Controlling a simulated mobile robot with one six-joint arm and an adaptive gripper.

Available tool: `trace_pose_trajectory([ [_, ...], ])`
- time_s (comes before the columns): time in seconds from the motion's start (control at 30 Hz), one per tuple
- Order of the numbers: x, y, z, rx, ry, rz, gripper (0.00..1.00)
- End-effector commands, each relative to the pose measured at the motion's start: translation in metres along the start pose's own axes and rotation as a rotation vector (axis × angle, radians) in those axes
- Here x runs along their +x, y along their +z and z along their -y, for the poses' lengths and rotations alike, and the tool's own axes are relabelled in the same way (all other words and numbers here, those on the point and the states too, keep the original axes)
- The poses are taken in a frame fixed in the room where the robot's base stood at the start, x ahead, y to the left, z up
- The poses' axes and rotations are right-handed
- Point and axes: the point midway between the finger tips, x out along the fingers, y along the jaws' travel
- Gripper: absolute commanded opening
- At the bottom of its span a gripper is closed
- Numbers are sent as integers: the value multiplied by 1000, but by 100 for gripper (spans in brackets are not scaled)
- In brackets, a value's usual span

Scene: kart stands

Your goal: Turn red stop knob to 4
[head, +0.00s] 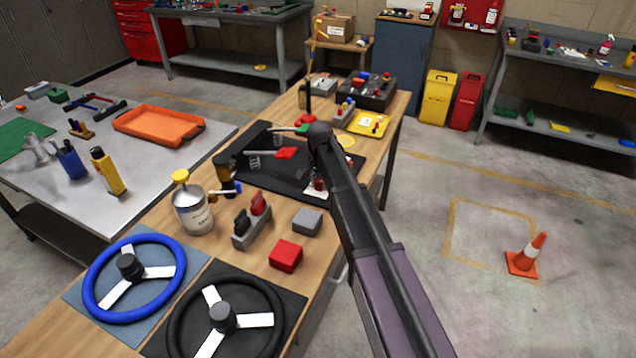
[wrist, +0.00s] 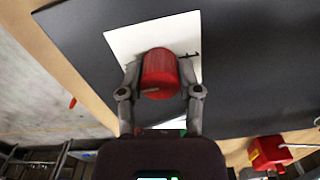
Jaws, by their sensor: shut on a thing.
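The red stop knob (wrist: 160,72) stands on a white plate (wrist: 122,42) on a dark mat in the wrist view. My gripper (wrist: 159,74) is shut on the knob, with one finger on each side of it. A short dark mark shows on the plate just right of the knob. No numbers are readable, so the knob's setting cannot be told. In the head view, the red knob (head: 319,184) and a bit of its white plate (head: 312,191) show beside my arm, which hides much of that spot.
The dark mat (head: 262,177) lies on a wooden bench. A red part (wrist: 268,152) with a metal loop is at the wrist view's lower right. Near the front are a tin (head: 193,212), a grey block (head: 307,221), a red block (head: 285,256) and a blue steering wheel (head: 96,290).

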Motion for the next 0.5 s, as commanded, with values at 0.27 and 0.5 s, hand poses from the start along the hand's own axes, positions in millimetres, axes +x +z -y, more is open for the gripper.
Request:
trace_pose_trajectory([
  [0.27, 0, -2, 2, 0, -4, -4, 54],
  [0.5, 0, -1, 1, -1, -2, -2, 79],
])
